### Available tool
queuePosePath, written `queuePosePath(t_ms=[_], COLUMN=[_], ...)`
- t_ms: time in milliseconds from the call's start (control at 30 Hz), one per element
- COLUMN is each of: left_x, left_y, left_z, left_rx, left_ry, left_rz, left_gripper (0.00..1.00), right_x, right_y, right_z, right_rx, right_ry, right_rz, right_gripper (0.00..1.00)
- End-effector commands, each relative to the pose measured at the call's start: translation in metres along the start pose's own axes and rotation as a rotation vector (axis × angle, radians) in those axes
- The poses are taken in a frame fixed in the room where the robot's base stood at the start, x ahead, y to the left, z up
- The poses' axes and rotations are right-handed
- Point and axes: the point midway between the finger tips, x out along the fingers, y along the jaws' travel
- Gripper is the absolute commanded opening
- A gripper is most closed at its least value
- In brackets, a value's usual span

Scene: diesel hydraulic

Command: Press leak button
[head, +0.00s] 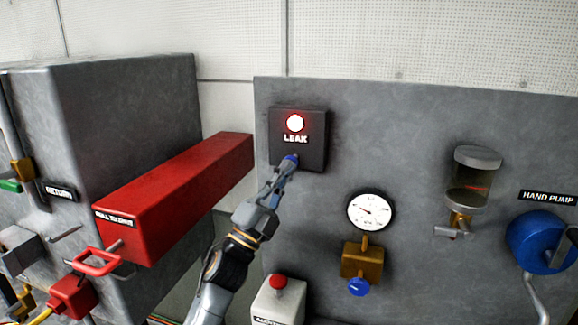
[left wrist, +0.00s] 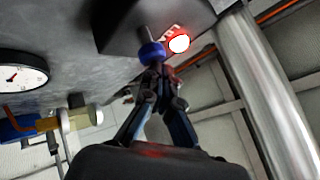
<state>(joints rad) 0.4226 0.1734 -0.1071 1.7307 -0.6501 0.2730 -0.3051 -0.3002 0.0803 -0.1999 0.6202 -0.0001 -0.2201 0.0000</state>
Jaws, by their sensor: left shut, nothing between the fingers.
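The leak box (head: 314,150) is a dark square housing on the grey panel, with a "LEAK" label and a glowing red lamp (head: 295,122). A blue round button (head: 291,159) sits low on its face, below the label. My left gripper (head: 285,168) is shut and empty, with its tips at the button, partly covering it. In the left wrist view the blue button (left wrist: 151,53) is right at the tips of my left gripper (left wrist: 156,72), beside the lit lamp (left wrist: 178,42). Contact seems likely, but I cannot tell if the button is pushed in. My right gripper is not in view.
A long red beam (head: 175,190) juts out left of the panel. A blue hand pump (head: 535,243) is at far right.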

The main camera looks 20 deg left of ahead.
Motion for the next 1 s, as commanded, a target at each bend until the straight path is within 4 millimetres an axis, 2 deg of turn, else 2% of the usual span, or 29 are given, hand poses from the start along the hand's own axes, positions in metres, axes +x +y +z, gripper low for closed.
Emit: queuePosePath(t_ms=[633,1000], left_x=[0.003,-0.009], left_y=[0.002,-0.007], left_z=[0.002,-0.006], left_rx=[0.0,0.001], left_ry=[-0.001,-0.001], left_rz=[0.0,0.001], left_gripper=[0.0,0.0], right_x=[0.002,-0.004], right_y=[0.0,0.0], right_z=[0.0,0.0], right_rx=[0.0,0.0], right_ry=[0.0,0.0], right_rz=[0.0,0.0], right_gripper=[0.66,0.66])
